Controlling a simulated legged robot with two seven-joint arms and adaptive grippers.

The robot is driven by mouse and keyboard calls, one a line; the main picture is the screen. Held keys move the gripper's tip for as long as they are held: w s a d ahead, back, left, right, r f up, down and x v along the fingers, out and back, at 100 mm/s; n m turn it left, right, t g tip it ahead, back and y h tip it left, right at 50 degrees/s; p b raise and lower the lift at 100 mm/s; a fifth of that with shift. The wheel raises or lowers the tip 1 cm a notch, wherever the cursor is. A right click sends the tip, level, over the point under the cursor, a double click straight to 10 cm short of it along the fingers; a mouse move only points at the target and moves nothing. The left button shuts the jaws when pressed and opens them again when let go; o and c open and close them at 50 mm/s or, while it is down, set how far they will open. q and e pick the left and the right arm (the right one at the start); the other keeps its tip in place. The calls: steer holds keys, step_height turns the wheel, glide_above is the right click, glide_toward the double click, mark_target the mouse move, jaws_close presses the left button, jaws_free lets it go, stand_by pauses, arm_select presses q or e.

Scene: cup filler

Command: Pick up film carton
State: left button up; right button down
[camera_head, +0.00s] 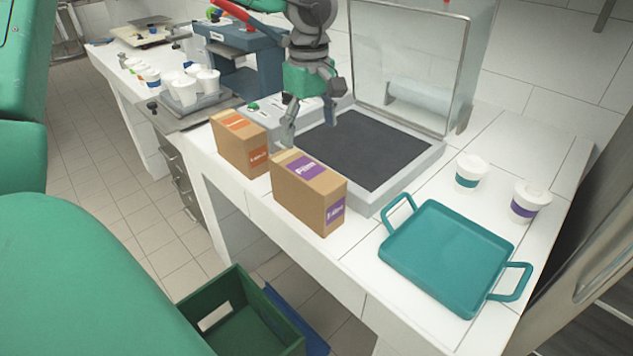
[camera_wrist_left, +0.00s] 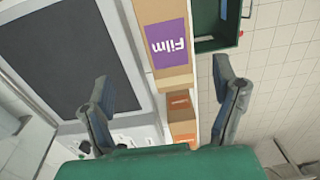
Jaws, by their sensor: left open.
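The film carton (camera_head: 302,198) is a brown box with purple labels, one reading "Film". It stands upright at the front edge of the white counter. My left gripper (camera_head: 309,129) is open and empty, above and behind the carton, over the near left part of the dark-topped machine. In the left wrist view the film carton (camera_wrist_left: 170,75) lies beyond the fingertips, in the gap between the two spread fingers of the left gripper (camera_wrist_left: 160,72). Its lower part is hidden there. My right gripper is not in view.
An orange-labelled carton (camera_head: 238,145) stands just left of the film carton. A dark-topped machine (camera_head: 370,150) with a clear upright panel is behind. A teal tray (camera_head: 445,255) and two lidded cups (camera_head: 470,173) are at right. A green crate (camera_head: 240,310) is below the counter.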

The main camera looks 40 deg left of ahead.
mark_target(306, 165)
arm_select(q)
steer(key=f, duration=0.6)
steer(key=shift+s+a+f+b, duration=0.2)
steer(key=shift+s+a+b, duration=0.1)
steer(key=shift+s+b, duration=0.1)
steer(key=shift+w+a+f, duration=0.15)
steer(key=shift+f, duration=0.45)
steer(key=f, duration=0.2)
steer(key=f+b, duration=0.1)
steer(key=f, duration=0.1)
steer(key=shift+s+d+f, duration=0.1)
steer(key=shift+s+d, duration=0.2)
steer(key=shift+f, duration=0.25)
steer(key=shift+a, duration=0.1)
steer(key=shift+c, duration=0.8)
steer(key=c, duration=1.4)
